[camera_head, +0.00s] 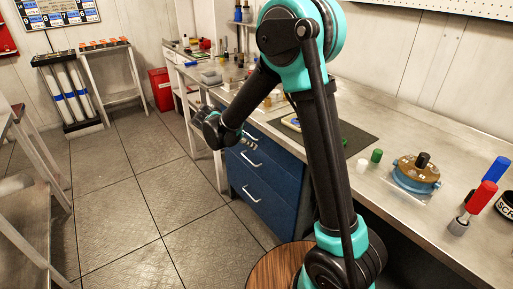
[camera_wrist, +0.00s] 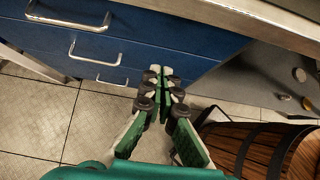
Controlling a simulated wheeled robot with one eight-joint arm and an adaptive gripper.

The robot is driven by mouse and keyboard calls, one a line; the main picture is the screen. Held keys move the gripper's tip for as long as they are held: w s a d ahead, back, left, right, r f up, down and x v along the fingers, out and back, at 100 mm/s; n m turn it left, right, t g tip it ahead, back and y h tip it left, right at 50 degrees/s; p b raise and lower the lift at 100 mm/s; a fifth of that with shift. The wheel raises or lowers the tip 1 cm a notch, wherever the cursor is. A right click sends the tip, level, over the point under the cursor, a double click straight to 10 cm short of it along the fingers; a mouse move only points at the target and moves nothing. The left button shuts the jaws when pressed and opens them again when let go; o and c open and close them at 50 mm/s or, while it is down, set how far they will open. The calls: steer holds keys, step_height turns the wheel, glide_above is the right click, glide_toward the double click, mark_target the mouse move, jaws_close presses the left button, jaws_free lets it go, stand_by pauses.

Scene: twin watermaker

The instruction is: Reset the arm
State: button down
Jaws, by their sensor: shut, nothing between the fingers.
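My arm is in the middle of the head view, its black and teal links bent over the front of the workbench. Its wrist end hangs beside the blue drawer cabinet (camera_head: 262,178), out over the floor. My gripper (camera_wrist: 160,72) shows in the wrist view with its green and pale fingers together at the tips and nothing between them. It hangs in front of the blue drawers (camera_wrist: 150,38), apart from them as far as I can tell.
The workbench (camera_head: 400,110) runs along the right with a blue and brown round device (camera_head: 416,174), a red-handled tool (camera_head: 474,206) and small caps. A wooden barrel (camera_wrist: 245,145) stands close on the right in the wrist view. Tiled floor (camera_head: 120,215) lies open to the left.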

steer(key=s+d+m+g+y, duration=0.1)
steer(key=s+d+m+y, duration=0.1)
steer(key=s+d+m, duration=0.4)
steer(key=s+d+m+g+y, duration=0.1)
steer(key=s+d+m, duration=0.25)
steer(key=d, duration=0.45)
steer(key=s+d+f+m+y, duration=0.2)
steer(key=s+d+m, duration=0.1)
steer(key=s+m, duration=0.4)
steer(key=s+d+f+m+t+y, duration=0.1)
steer(key=s+d+f+m+y, duration=0.1)
steer(key=s+m, duration=0.5)
steer(key=shift+s+d+m, duration=0.25)
steer(key=shift+d+m, duration=0.25)
steer(key=shift+m, duration=0.25)
steer(key=shift+f, duration=0.1)
